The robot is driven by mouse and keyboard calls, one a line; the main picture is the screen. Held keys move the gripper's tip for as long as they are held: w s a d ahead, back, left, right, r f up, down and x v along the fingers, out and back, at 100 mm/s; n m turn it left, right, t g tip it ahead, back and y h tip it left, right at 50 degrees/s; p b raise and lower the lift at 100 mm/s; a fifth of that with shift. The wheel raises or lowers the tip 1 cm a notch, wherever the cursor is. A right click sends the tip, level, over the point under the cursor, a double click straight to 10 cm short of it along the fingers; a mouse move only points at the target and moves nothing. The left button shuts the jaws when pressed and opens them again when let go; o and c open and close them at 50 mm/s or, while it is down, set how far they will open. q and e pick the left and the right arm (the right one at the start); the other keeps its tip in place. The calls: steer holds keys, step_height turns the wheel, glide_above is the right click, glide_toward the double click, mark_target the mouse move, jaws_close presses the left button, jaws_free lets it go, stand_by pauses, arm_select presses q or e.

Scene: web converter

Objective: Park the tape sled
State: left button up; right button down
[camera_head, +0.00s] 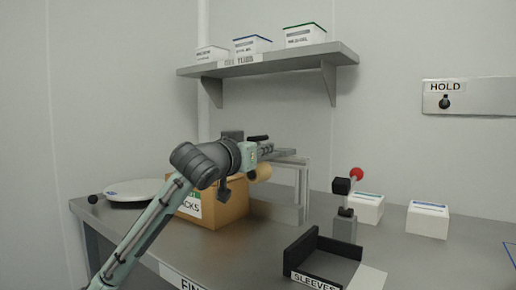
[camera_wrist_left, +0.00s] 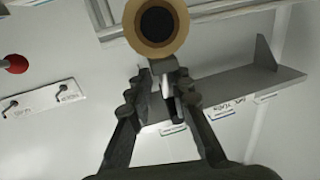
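The tape sled appears in the head view as a dark-handled unit (camera_head: 258,138) with a tan roll (camera_head: 264,172), at the raised rail (camera_head: 286,157) behind an open carton (camera_head: 222,208). In the left wrist view the tan roll (camera_wrist_left: 157,22) is close, with a grey stem (camera_wrist_left: 163,66) below it. My left gripper (camera_wrist_left: 162,88) has its fingers on either side of this stem. Whether they press on it cannot be told. In the head view my left gripper (camera_head: 240,157) is partly hidden by its own arm. My right gripper is in neither view.
A shelf (camera_head: 265,65) with several white bins hangs above the bench. A red-knobbed lever (camera_head: 356,174), two white boxes (camera_head: 366,208) and a black SLEEVES tray (camera_head: 322,256) stand to the right. A HOLD panel (camera_head: 470,97) is on the wall. A round white plate (camera_head: 135,190) lies at left.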

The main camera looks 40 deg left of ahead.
arm_select(q)
steer(key=shift+o, duration=0.7)
steer(key=shift+a, duration=0.1)
steer(key=v, duration=0.7)
steer(key=shift+s, duration=0.25)
